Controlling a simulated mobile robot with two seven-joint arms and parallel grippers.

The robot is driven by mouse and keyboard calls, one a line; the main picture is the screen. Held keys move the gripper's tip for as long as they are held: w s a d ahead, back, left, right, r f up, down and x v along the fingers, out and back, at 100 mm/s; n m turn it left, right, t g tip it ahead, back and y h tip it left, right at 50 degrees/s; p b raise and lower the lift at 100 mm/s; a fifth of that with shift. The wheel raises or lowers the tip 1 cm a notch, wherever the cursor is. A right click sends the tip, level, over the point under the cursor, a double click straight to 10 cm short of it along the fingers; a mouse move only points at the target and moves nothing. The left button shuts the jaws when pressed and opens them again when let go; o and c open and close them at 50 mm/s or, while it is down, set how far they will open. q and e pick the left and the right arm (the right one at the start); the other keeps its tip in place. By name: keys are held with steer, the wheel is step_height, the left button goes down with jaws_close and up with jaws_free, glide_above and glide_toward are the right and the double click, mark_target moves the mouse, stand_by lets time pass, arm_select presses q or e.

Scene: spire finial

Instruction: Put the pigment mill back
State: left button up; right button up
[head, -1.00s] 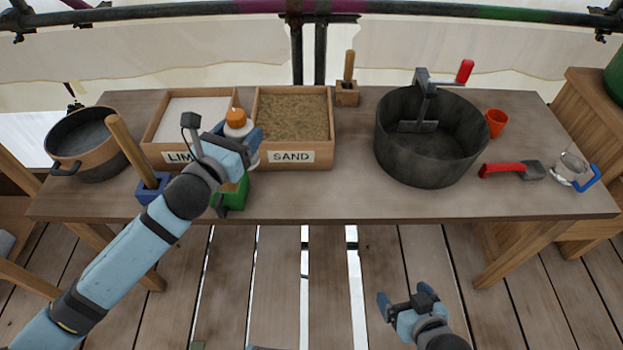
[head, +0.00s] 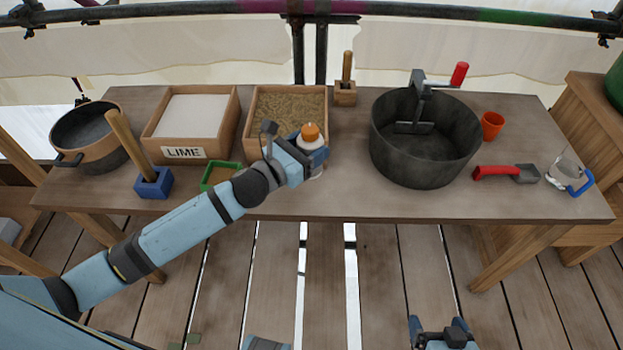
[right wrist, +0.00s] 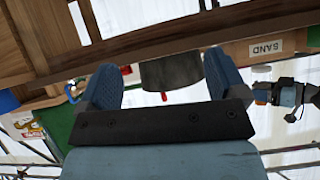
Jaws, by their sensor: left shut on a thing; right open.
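The pigment mill, which I take to be the white piece with an orange top (head: 311,133), is in my left gripper (head: 312,158). That gripper is shut on it, in front of the sand box's right corner and left of the big dark tub. The mill looks upright; I cannot tell whether its base touches the table. The left gripper also shows at the right of the right wrist view (right wrist: 285,96). My right gripper (head: 443,333) is open and empty, low at the bottom of the head view, in front of the table.
The lime box (head: 190,117), sand box (head: 288,103), green tray (head: 206,178) and blue block with a wooden handle (head: 153,185) are at left.

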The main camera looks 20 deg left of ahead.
arm_select(q)
steer(key=shift+f+b, duration=0.9)
steer(key=shift+f, duration=4.25)
steer(key=o, duration=1)
steer(key=shift+r, duration=0.1)
steer(key=shift+r, duration=0.1)
steer(key=shift+s, duration=0.1)
steer(key=v, duration=1.1)
steer(key=s+d+f+m+g+y, duration=0.1)
steer(key=s+f+m, duration=0.2)
steer(key=m, duration=0.8)
steer(key=s+d+f+m+g+y, duration=0.1)
steer(key=s+f+m+g+y, duration=0.1)
steer(key=s+m, duration=0.4)
steer(key=s+d+f+m+g+y, duration=0.1)
steer(key=s+f+m, duration=0.3)
steer(key=m, duration=1.1)
steer(key=shift+s+d+f+m+g+y, duration=0.1)
steer(key=shift+s+d+m+g+y, duration=0.35)
steer(key=shift+g+y, duration=0.2)
